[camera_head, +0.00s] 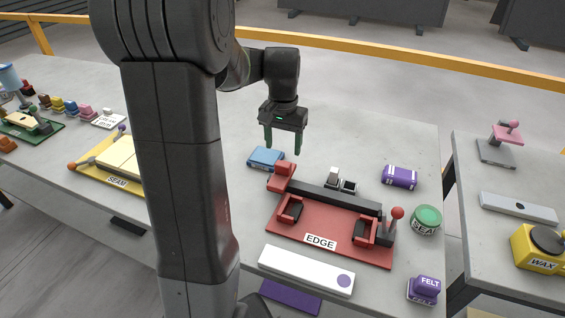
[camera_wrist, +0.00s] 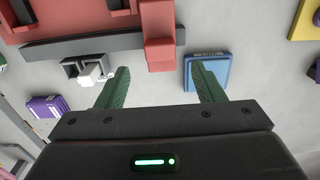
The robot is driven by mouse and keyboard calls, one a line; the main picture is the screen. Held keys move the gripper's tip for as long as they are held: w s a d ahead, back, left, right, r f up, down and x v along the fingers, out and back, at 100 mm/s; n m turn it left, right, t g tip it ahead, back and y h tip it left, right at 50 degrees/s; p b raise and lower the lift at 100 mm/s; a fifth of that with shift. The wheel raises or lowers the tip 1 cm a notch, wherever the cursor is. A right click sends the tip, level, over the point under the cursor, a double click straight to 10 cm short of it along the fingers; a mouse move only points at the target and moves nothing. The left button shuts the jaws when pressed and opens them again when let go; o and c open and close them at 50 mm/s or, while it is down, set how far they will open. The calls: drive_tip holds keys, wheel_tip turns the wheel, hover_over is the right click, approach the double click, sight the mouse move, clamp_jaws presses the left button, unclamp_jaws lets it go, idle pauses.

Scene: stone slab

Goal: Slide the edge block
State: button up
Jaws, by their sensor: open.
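The red station labelled EDGE (camera_head: 318,240) lies on the stone slab in the head view, with a dark rail (camera_head: 322,199) along its back. A red block (camera_head: 283,176) sits at the rail's left end; it also shows in the wrist view (camera_wrist: 157,35). A lever with a red ball (camera_head: 396,213) stands at the right end. My gripper (camera_head: 283,143) is open and empty, pointing down above and behind the red block. In the wrist view its green fingers (camera_wrist: 160,80) are spread, with the block beyond the gap between the tips.
A blue box (camera_head: 265,157) lies left of the red block, close to one finger in the wrist view. A small black-and-white item (camera_head: 334,178) and a purple box (camera_head: 400,177) are behind the rail.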

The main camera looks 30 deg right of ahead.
sight(283, 163)
wheel_tip(283, 163, down, 8)
drive_tip(key=shift+r, duration=0.15)
clamp_jaws()
drive_tip(key=s+d, duration=0.4)
drive_tip(key=s, duration=0.1)
drive_tip(key=s+d, duration=0.2)
drive_tip(key=shift+s, duration=0.25)
unclamp_jaws()
wheel_tip(283, 163, up, 14)
idle(0.7)
